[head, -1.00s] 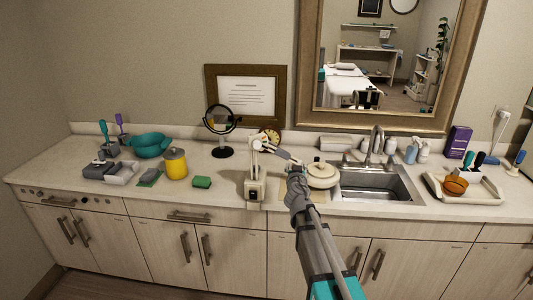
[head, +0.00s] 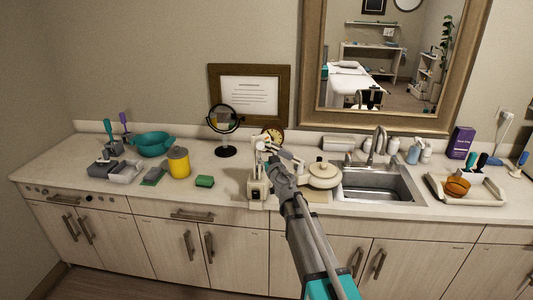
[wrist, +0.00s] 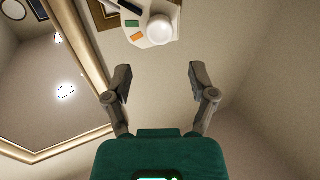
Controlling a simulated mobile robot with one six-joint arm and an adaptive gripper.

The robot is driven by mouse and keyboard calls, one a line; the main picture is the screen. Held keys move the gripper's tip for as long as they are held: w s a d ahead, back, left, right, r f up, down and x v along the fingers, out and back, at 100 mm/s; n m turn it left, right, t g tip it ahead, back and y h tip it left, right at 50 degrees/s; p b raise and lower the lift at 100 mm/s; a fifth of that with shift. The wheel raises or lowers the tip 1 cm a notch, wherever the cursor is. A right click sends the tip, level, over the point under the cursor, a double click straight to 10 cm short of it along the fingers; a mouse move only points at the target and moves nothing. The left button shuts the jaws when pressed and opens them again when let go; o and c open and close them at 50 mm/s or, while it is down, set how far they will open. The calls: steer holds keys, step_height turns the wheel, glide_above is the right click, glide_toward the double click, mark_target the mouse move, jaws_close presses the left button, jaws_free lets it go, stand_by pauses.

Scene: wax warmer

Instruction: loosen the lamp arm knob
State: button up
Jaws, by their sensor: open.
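The cream lamp stand (head: 257,187) stands upright at the counter's front edge in the head view. Its jointed arm (head: 286,153) runs from the top towards the right. My gripper (head: 273,161) is close to the upper joint and overlaps it in the picture; I cannot tell whether they touch. The lamp arm knob cannot be made out there. In the wrist view my gripper (wrist: 160,76) is open, with nothing between the fingers. A pale round part (wrist: 162,28) shows beyond them; I cannot tell whether it is the knob.
A lidded cream pot (head: 323,176) sits right of the lamp, beside the sink (head: 376,184). The counter's front strip between lamp and sponge is clear.

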mark_target(261, 146)
steer(key=shift+w, duration=0.1)
steer(key=shift+x, duration=3.65)
steer(key=shift+w+a, duration=0.15)
steer(key=shift+w, duration=0.05)
